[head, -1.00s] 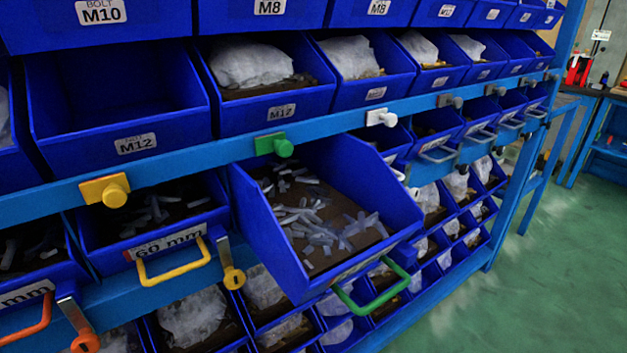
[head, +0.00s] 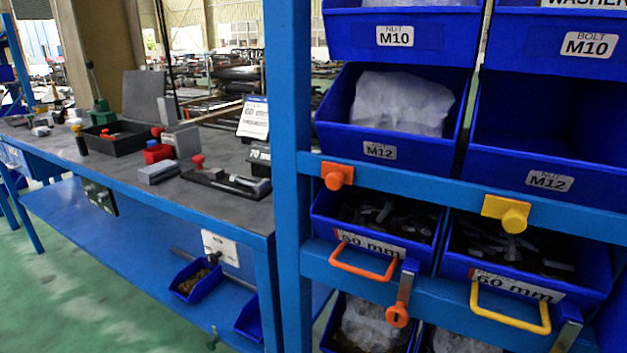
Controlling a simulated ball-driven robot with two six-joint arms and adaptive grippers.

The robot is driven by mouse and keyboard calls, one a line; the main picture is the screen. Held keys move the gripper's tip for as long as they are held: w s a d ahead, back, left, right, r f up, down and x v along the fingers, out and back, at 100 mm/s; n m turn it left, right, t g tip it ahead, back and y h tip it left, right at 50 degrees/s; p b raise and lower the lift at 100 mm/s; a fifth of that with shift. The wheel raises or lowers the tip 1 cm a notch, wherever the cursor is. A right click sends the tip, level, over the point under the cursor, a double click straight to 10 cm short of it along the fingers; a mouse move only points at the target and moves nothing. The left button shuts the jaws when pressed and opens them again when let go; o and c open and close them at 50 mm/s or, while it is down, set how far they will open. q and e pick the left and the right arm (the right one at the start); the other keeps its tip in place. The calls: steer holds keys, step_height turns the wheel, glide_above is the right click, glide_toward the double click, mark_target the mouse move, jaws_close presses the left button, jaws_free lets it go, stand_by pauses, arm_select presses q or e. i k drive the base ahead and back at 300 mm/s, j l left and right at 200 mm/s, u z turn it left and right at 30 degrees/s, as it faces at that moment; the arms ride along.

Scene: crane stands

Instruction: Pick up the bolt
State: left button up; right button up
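No single bolt stands out. Small dark and grey pieces, which may be bolts, lie in the blue drawer with the orange handle (head: 338,235) and in the blue drawer with the yellow handle (head: 462,255), both at the lower right of the head view. The yellow-handled drawer is labelled "60 mm". The bins labelled "BOLT M10" (head: 590,45) and "M12" (head: 549,181) are at the far right. The M12 bin there looks empty inside. Neither of my grippers is in view.
A blue workbench (head: 160,200) stands at left, with a dark tray (head: 118,138), a red box (head: 158,152) and grey blocks on its top. A blue upright post (head: 289,120) separates it from the bin rack. Green floor (head: 90,290) is open at lower left.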

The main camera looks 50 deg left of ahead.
mark_target(234, 179)
steer(key=u, duration=1.9)
steer(key=i+j, duration=0.2)
steer(key=j, duration=0.15)
steer(key=i+j+z, duration=0.1)
steer(key=i+j, duration=0.15)
steer(key=j, duration=0.15)
steer(key=i+j, duration=0.2)
steer(key=j, duration=0.15)
